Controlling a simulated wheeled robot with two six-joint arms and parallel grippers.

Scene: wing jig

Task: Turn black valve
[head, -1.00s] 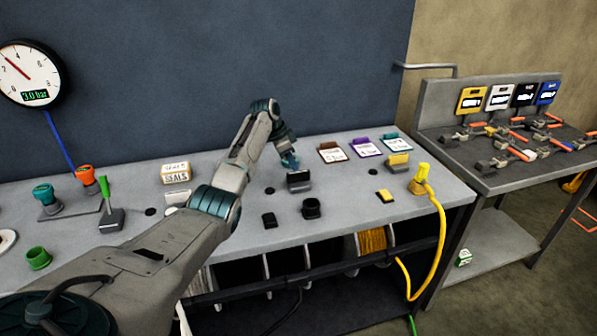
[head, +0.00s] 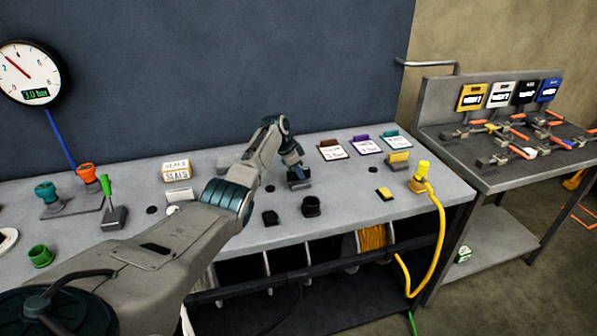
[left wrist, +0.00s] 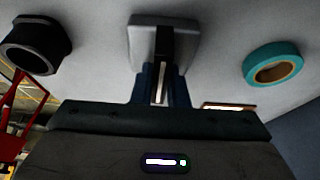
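The black valve (head: 299,185) is a small block on the bench with an upright black lever. In the left wrist view its pale grey base and black lever (left wrist: 162,42) lie straight ahead. My left gripper (head: 297,168) is down at the valve, with its blue fingers (left wrist: 162,82) one on each side of the lever. Little or no gap shows between fingers and lever, and I cannot tell whether they grip it. The gripper partly hides the valve in the head view. My right gripper is out of view.
A teal tape ring (left wrist: 273,66) lies on the other side. A yellow plug with hose (head: 421,180) stands to the right. A gauge (head: 30,73) hangs at the left.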

